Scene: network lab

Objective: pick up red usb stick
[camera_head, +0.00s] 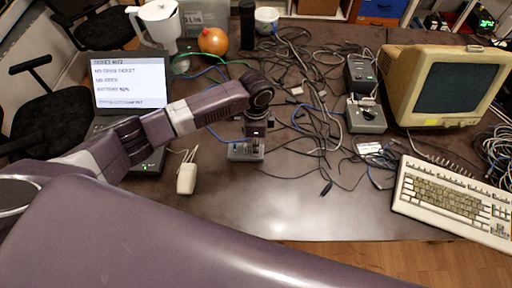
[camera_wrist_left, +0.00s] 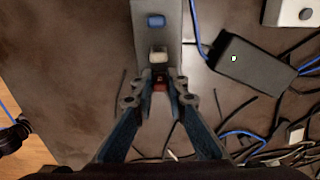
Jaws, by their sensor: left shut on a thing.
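My left gripper (camera_head: 250,138) reaches down over a grey USB holder (camera_head: 243,155) near the middle of the table. In the left wrist view, the fingertips of the left gripper (camera_wrist_left: 160,92) are closed on the red USB stick (camera_wrist_left: 160,86), a small red piece mostly hidden between them. The grey holder (camera_wrist_left: 172,36) runs upward from there, with a white stick (camera_wrist_left: 159,56) and a blue stick (camera_wrist_left: 156,21) in line on it. I cannot tell whether the red stick is still seated in the holder. My right gripper is not in view.
A white mouse (camera_head: 187,178) lies left of the holder and a laptop (camera_head: 131,84) stands at the left. Tangled black cables (camera_head: 311,120) spread to the right, before an old monitor (camera_head: 447,86) and keyboard (camera_head: 452,198). The table's front middle is bare.

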